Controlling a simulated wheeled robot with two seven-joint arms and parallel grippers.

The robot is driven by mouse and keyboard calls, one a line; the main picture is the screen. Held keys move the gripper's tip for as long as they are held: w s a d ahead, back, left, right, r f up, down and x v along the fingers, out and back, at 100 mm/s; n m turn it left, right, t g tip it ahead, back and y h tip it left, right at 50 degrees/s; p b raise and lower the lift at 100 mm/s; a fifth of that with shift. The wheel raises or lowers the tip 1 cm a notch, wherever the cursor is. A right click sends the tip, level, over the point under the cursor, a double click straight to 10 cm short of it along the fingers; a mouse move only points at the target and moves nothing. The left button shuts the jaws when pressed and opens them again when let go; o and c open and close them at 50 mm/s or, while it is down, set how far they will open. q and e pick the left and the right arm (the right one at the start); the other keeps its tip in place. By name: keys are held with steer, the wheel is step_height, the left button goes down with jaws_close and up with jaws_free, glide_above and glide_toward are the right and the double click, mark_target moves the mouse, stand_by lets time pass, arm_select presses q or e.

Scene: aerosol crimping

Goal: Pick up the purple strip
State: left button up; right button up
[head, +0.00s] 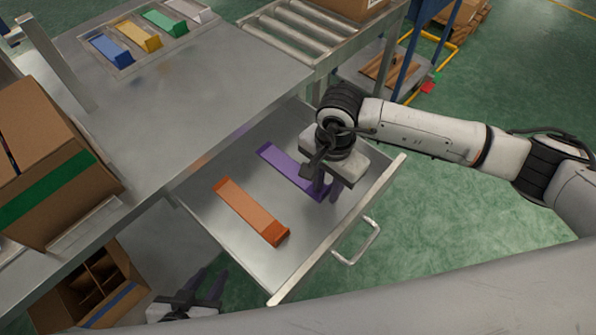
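The purple strip (285,168) lies in the pulled-out metal drawer (232,244), running from upper left to lower right. Its lower right end is partly hidden by my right gripper (327,190). That gripper points down over this end, its two dark fingers apart with a gap between them. Whether they touch the strip cannot be told. An orange strip (250,211) lies in the same drawer, to the left of the purple one and roughly parallel. My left gripper (208,284) is low at the bottom left, outside the drawer, fingers apart and empty.
The drawer handle (358,242) sticks out at the front. A metal table (190,90) stands behind, with a tray of blue, yellow and green strips (140,42). Cardboard boxes stand at left (42,160) and lower left (95,285). A roller conveyor (295,30) is at the back.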

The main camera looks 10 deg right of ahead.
steer(key=shift+c, duration=0.2)
jaws_close()
steer(key=shift+r, duration=0.15)
